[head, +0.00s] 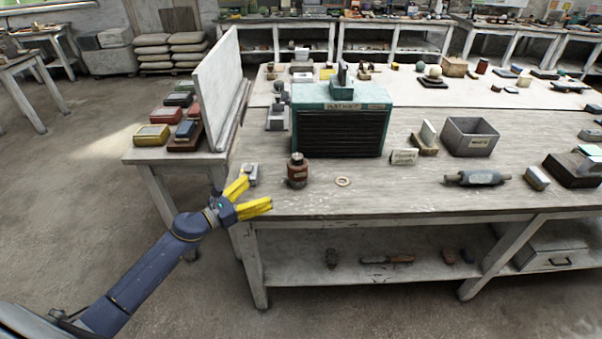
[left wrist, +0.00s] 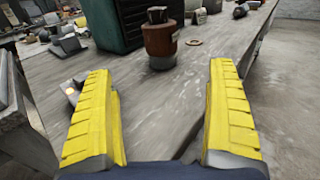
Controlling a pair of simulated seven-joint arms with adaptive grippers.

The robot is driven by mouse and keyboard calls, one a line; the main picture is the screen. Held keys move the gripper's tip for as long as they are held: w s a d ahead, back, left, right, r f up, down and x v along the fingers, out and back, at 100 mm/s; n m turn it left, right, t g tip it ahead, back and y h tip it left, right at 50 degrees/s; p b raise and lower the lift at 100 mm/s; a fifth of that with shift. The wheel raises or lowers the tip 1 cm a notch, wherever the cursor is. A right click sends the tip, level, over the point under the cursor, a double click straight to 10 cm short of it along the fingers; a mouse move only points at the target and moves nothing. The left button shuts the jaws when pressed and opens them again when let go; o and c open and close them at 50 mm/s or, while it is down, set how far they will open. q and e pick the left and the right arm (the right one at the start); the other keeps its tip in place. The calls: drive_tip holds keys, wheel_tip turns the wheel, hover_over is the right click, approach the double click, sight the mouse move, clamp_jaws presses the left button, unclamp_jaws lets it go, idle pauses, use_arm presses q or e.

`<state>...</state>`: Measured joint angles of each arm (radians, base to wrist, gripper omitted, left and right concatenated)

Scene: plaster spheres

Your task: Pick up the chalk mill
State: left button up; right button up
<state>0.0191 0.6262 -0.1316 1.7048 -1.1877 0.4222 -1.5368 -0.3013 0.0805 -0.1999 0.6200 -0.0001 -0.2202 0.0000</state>
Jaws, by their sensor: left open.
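The chalk mill appears to be the reddish-brown cylinder with a dark cap (head: 297,173), standing upright near the front left of the workbench. It also shows in the left wrist view (left wrist: 160,42), ahead of the fingers and near the middle between them. My left gripper (head: 257,193) is at the bench's front left corner, left of the mill and apart from it. Its yellow fingers are spread wide with nothing between them, as the left wrist view shows (left wrist: 161,75). My right gripper is in neither view.
A teal cabinet (head: 341,122) stands behind the mill. A small ring (head: 343,182) lies to its right. A small grey object (head: 251,173) sits near my left fingers. An upright pale board (head: 219,90) stands at the left. The bench front between ring and grey roller (head: 477,178) is clear.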

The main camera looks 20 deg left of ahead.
sight(297, 169)
use_arm(q)
drive_tip(key=x, duration=1.6)
drive_tip(key=shift+w+d, duration=0.25)
drive_tip(key=shift+w, duration=0.05)
drive_tip(key=c, duration=1.6)
drive_tip(key=shift+r, duration=0.1)
